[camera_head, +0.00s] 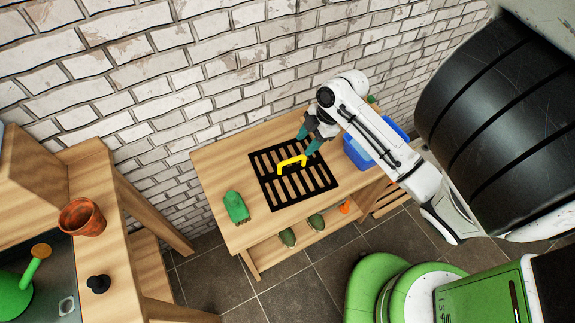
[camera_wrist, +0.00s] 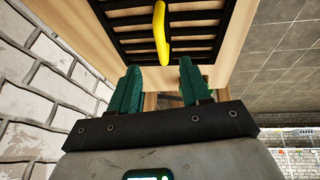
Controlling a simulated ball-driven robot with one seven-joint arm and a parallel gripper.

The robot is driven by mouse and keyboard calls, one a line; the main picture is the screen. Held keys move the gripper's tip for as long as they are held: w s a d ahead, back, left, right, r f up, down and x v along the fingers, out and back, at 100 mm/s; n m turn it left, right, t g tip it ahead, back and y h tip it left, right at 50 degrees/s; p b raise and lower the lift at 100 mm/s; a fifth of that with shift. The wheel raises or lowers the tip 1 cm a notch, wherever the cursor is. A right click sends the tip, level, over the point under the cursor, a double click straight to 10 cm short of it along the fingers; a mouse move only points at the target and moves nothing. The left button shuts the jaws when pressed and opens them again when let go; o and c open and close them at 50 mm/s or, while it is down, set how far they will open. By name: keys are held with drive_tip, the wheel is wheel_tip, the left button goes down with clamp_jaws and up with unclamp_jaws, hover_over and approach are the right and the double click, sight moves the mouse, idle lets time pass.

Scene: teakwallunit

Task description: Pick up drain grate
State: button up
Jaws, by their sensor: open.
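The drain grate (camera_head: 266,178) is a black slatted square lying flat on a wooden table, with a raised yellow handle (camera_head: 292,163) near its middle. My gripper (camera_head: 306,142) is over the table at the grate's back right, with its green fingers apart and nothing between them. In the wrist view, the grate (camera_wrist: 205,32) fills the top and its yellow handle (camera_wrist: 161,35) rises beyond the fingertips. The fingers (camera_wrist: 158,68) are open and short of the handle, apart from it. The grate's far end is cut off in the wrist view.
The wooden table (camera_head: 212,160) stands against a white brick wall (camera_head: 150,70). A green glove-like item (camera_head: 236,207) lies at its left front, and a blue bin (camera_head: 358,152) is at its right. A separate bench at left holds a terracotta pot (camera_head: 82,217) and a green watering can (camera_head: 18,290).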

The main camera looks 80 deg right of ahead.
sight(293, 159)
drive_tip(key=x, duration=0.7)
drive_tip(key=p+x, duration=0.1)
drive_tip(key=x, duration=0.1)
drive_tip(key=shift+w+a, duration=0.2)
drive_tip(key=shift+a, duration=0.1)
drive_tip(key=shift+w+f, duration=0.15)
drive_tip(key=shift+f, duration=0.35)
drive_tip(key=shift+c, duration=0.3)
clamp_jaws()
idle(0.4)
